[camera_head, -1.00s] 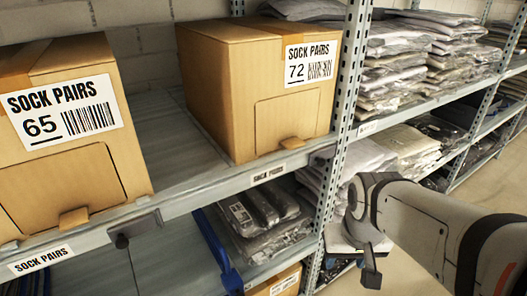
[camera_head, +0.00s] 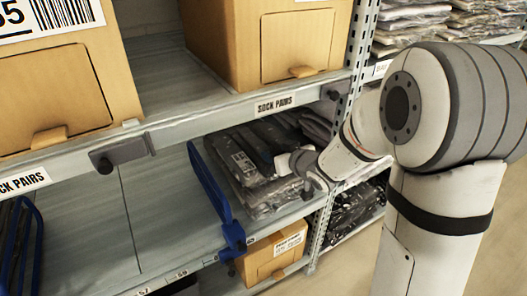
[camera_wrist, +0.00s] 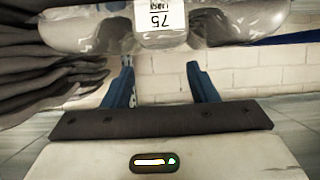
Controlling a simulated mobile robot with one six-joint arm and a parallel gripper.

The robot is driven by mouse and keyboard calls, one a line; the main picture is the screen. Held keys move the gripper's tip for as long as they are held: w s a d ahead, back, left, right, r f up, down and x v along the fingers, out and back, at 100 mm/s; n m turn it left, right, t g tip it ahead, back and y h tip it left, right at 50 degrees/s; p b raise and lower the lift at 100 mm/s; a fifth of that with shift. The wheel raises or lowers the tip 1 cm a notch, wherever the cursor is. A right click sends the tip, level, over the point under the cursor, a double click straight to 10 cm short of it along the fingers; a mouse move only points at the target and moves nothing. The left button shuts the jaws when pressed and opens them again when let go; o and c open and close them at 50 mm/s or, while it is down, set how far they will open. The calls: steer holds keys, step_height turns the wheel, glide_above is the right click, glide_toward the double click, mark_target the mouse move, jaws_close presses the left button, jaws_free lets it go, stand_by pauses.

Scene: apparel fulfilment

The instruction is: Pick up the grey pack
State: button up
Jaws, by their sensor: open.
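Grey packs in clear plastic lie stacked on the lower shelf in the head view, the top grey pack (camera_head: 262,145) bearing a white label. In the wrist view a plastic-wrapped grey pack (camera_wrist: 90,32) spans the top edge, with a white label reading 75 upside down. My gripper (camera_wrist: 164,75) is open, its two blue fingers apart with only brick wall seen between them. In the head view my arm reaches in from the right, its end beside the stack's right side. The fingertips are hard to make out there, and contact cannot be told.
A blue divider (camera_head: 217,195) stands left of the stack. The upper shelf edge (camera_head: 225,115) runs above it, bearing cardboard boxes. A rack upright (camera_head: 360,45) is close to my arm. A carton (camera_head: 272,255) sits below.

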mark_target(261, 146)
steer(key=b+x, duration=0.2)
steer(key=x, duration=0.5)
steer(key=shift+a+b, duration=0.3)
steer(key=c, duration=1)
steer(key=shift+r, duration=0.1)
